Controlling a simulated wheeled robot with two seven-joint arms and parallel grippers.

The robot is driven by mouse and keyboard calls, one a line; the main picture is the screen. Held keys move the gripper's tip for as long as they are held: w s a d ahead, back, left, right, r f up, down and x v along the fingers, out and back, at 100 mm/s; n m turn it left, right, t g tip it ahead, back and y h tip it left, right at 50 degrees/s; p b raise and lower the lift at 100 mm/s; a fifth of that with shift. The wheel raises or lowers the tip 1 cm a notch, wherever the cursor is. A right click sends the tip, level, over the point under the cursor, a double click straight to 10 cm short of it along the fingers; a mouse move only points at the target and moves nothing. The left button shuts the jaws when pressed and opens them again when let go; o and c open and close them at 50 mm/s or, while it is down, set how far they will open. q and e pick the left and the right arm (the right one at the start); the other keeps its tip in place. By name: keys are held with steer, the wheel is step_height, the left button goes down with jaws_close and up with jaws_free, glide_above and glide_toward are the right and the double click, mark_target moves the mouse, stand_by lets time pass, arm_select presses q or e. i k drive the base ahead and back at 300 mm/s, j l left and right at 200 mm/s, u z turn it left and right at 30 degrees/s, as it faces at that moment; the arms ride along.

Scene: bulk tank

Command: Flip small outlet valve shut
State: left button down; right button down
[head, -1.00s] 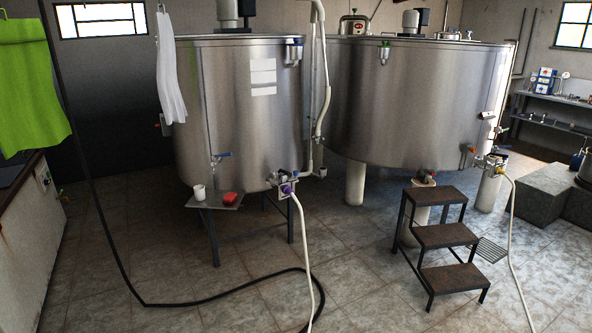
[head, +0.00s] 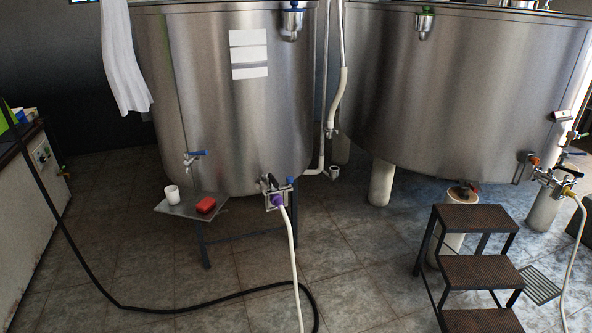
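The small outlet valve (head: 194,156) is a tap with a blue lever on the front of the left steel tank (head: 215,120). Its lever points to the right, roughly level, and its spout hangs over a small metal shelf (head: 178,210). A larger outlet with a purple fitting and a blue knob (head: 277,195) sits lower right on the same tank, with a white hose on it. Neither of my grippers shows in the head view.
A white cup (head: 172,194) and a red block (head: 206,205) stand on the shelf. A black hose (head: 180,309) lies across the tiled floor. Dark steps (head: 480,269) stand in front of the right tank (head: 455,100). A white towel (head: 123,60) hangs at the left tank's edge. Floor in front is mostly free.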

mark_target(273, 180)
steer(key=i+l, duration=0.5)
steer(key=i+l+u, duration=0.15)
steer(key=i+l, duration=0.85)
steer(key=l, duration=0.2)
